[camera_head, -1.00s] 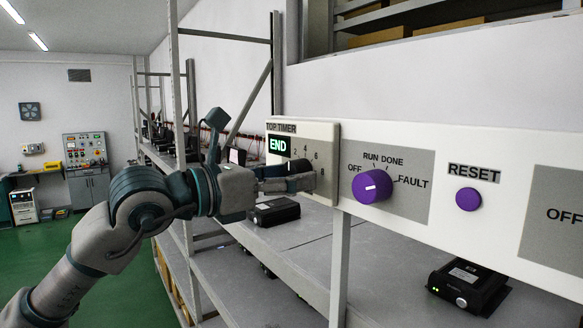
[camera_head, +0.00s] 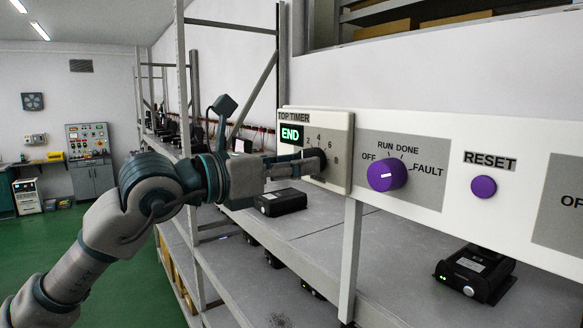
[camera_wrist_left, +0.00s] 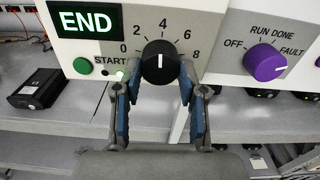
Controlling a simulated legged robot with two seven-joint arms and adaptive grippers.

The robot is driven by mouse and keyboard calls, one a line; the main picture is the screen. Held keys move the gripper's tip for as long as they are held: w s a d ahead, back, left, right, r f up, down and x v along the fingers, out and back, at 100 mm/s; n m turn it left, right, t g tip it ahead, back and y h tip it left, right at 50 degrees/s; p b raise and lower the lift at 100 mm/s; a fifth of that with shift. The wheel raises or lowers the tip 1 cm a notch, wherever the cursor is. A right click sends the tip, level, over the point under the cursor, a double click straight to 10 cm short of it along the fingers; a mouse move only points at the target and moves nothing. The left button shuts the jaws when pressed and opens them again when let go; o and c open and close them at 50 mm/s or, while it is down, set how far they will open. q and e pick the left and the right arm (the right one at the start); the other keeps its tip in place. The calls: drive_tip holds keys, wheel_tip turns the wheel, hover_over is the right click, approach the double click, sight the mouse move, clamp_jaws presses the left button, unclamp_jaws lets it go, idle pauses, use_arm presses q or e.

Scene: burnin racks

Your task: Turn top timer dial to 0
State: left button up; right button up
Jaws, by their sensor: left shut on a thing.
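The top timer panel (camera_head: 341,122) has a lit green END display (camera_head: 290,134) and numbers 0 to 8. Its black dial (camera_wrist_left: 160,62) shows in the left wrist view, with its white pointer mark upright, toward the 4. My left gripper (camera_wrist_left: 158,82) is shut on the dial, one blue-padded finger at each side of its lower part. In the head view the left gripper (camera_head: 310,163) reaches the panel from the left and partly covers the dial. My right gripper is in neither view.
A green START button (camera_wrist_left: 83,66) sits left of the dial. Right of the panel are a purple knob (camera_head: 387,175) and a purple RESET button (camera_head: 483,187). Black boxes stand on the grey shelf below, one at left (camera_head: 281,202) and one at right (camera_head: 474,273).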

use_arm(q)
drive_tip(key=n+b, duration=0.8)
drive_tip(key=n, duration=0.7)
drive_tip(key=shift+d, duration=0.1)
drive_tip(key=shift+n, duration=0.3)
idle(0.3)
